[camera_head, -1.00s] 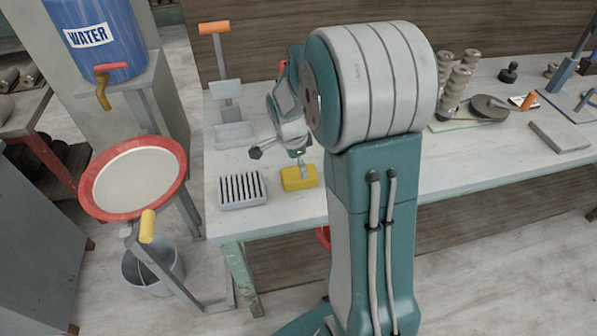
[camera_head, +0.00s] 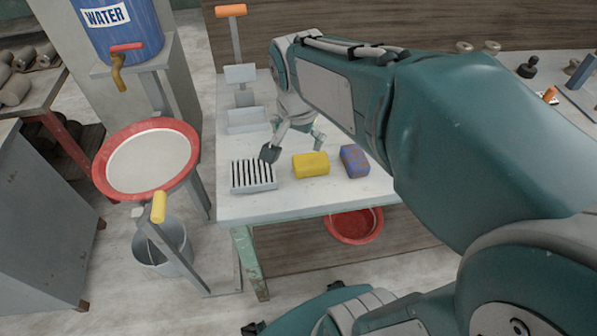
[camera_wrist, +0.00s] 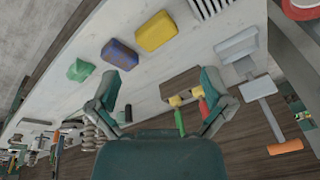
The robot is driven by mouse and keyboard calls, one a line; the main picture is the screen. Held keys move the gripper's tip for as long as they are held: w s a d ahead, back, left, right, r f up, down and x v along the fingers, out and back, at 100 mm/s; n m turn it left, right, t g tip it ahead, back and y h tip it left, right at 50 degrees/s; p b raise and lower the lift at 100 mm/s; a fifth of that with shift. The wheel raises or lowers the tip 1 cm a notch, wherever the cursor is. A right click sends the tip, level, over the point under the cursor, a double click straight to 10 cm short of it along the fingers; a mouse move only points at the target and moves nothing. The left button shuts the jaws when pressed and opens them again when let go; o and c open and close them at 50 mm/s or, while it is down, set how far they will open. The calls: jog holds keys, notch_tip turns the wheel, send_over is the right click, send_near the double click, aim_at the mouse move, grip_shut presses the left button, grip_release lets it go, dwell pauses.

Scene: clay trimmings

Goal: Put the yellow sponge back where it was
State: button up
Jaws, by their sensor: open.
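The yellow sponge (camera_head: 311,165) lies flat on the pale bench, just right of the slatted grey rack (camera_head: 253,175) and apart from it. It also shows in the wrist view (camera_wrist: 155,32), free of the fingers. My gripper (camera_head: 294,146) is open and empty above the bench, behind the sponge in the head view. Its two spread fingers show in the wrist view (camera_wrist: 157,110), with nothing held between them. A blue-purple sponge with reddish stains (camera_head: 354,160) lies right of the yellow one, with a gap between them.
A green block (camera_wrist: 82,68) lies beyond the blue sponge in the wrist view. A brown wooden block (camera_wrist: 180,85) with coloured-handled tools is near the fingers. A grey stand with an orange handle (camera_head: 238,90) is behind the rack. A red-rimmed basin (camera_head: 103,165) stands left of the bench.

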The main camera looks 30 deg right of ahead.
jog(key=s+a+r+n+t, duration=0.1)
jog(key=s+a+n, duration=0.1)
jog(key=s+n, duration=0.3)
jog(key=s+a+r+n+t+y, duration=0.1)
jog(key=s+a+n+t, duration=0.1)
jog(key=s+n, duration=0.3)
jog(key=shift+s+a, duration=0.3)
jog(key=shift+a, duration=0.1)
